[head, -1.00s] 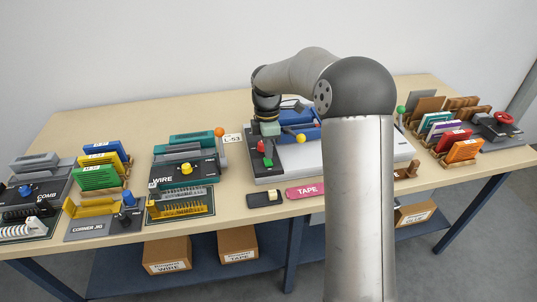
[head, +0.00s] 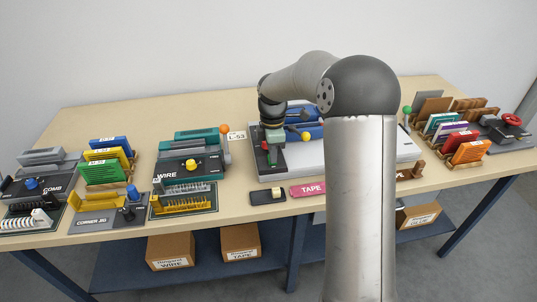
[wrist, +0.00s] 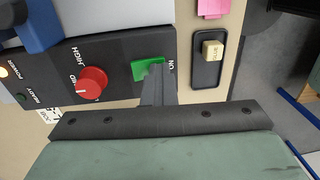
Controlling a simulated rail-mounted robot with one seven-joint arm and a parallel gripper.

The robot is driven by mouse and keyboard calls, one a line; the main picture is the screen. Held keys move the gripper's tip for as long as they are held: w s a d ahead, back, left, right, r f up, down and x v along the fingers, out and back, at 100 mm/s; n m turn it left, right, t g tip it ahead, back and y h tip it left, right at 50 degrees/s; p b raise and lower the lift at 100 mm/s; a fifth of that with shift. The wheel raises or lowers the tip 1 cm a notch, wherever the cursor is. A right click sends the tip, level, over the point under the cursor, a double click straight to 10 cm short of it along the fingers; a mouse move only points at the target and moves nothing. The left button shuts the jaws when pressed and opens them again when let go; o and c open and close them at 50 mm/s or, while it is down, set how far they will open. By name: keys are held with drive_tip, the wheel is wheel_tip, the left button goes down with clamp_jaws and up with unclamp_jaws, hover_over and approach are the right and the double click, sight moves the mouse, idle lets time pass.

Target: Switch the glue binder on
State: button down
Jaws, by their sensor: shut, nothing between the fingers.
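The glue binder (head: 300,160) is the pale grey machine with blue clamp parts at the middle of the table, partly behind my arm. Its black panel (wrist: 118,58) fills the upper left of the wrist view. The panel has a green button (wrist: 140,71) marked ON and a red knob (wrist: 88,85) marked with HIGH and MID. An orange-white lamp (wrist: 3,72) glows near POWER, and the READY lamp (wrist: 21,97) looks dark. My gripper (wrist: 156,72) is shut and empty, its tips over the green button. Whether they touch it, I cannot tell. In the head view my gripper (head: 275,160) hides the button.
A black holder with a pale block (wrist: 212,50) lies beside the panel, and a pink TAPE pad (head: 308,190) is near the front edge. The teal WIRE machine (head: 190,155) stands left. Racks of coloured booklets (head: 458,140) stand right.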

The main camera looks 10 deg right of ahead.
drive_tip(key=shift+w+p, duration=0.2)
drive_tip(key=shift+p, duration=0.1)
drive_tip(key=shift+w+r+p, duration=0.1)
drive_tip(key=shift+w+p, duration=0.25)
drive_tip(key=shift+w, duration=0.2)
drive_tip(key=shift+r, duration=0.1)
wheel_tip(320, 180, up, 14)
drive_tip(key=w+p, duration=0.1)
drive_tip(key=p, duration=0.1)
drive_tip(key=shift+w, duration=0.35)
